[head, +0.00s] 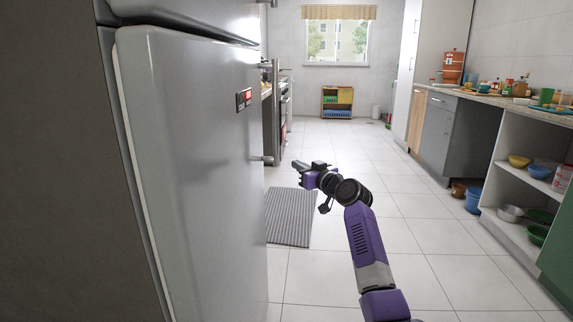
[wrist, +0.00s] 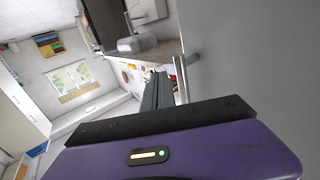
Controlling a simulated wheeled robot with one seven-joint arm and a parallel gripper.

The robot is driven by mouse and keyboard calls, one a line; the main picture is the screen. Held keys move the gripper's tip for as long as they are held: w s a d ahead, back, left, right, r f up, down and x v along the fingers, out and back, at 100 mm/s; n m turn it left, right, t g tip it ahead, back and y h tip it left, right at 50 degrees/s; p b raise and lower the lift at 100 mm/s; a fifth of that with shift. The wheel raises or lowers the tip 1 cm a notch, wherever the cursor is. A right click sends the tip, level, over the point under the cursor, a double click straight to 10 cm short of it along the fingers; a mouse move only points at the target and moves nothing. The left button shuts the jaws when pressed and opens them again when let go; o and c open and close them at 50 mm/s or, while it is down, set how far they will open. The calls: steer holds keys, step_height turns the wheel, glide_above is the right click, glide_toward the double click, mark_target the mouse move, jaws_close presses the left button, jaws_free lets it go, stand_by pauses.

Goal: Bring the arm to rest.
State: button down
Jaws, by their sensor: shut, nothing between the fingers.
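My purple and black arm reaches forward over the floor in the head view. My gripper (head: 297,165) is at its far end, pointing left towards the fridge side, with nothing held. In the wrist view my gripper (wrist: 157,82) shows as dark fingers close together above the purple housing, and it is shut. The large grey fridge (head: 195,170) fills the left of the head view. Its pale face (wrist: 260,60) fills the right of the wrist view. I cannot tell the exact gap between the gripper and the fridge.
A grey striped mat (head: 290,217) lies on the floor under my gripper. The right counter (head: 495,97) carries several items, with open shelves (head: 515,185) below. A small shelf unit (head: 337,101) stands under the far window. The tiled floor (head: 400,180) between is clear.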

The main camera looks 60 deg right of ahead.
steer(key=shift+s+d, duration=0.45)
steer(key=shift+s, duration=0.35)
steer(key=shift+s+d, duration=0.45)
steer(key=shift+s, duration=0.35)
steer(key=s+d+r+m+h, duration=0.1)
steer(key=s+r+m+h, duration=0.2)
steer(key=r, duration=0.1)
steer(key=s+a+f, duration=0.4)
steer(key=a+f, duration=0.2)
steer(key=a, duration=0.5)
steer(key=s+a+f, duration=0.4)
steer(key=a+f, duration=0.2)
steer(key=a, duration=0.5)
steer(key=s+a+f, duration=0.4)
steer(key=a+f, duration=0.2)
steer(key=a, duration=0.5)
steer(key=s+a+f+n+g+y, duration=0.15)
steer(key=s+a+n+y, duration=0.3)
steer(key=s+a, duration=0.75)
steer(key=s+a+f+n+y, duration=0.3)
steer(key=s+a+y, duration=0.2)
steer(key=s+a, duration=0.7)
step_height(320, 180, up, 32)
steer(key=p, duration=3.2)
steer(key=shift+s+r+y+p, duration=0.2)
steer(key=shift+y+p, duration=0.2)
steer(key=shift+y, duration=0.05)
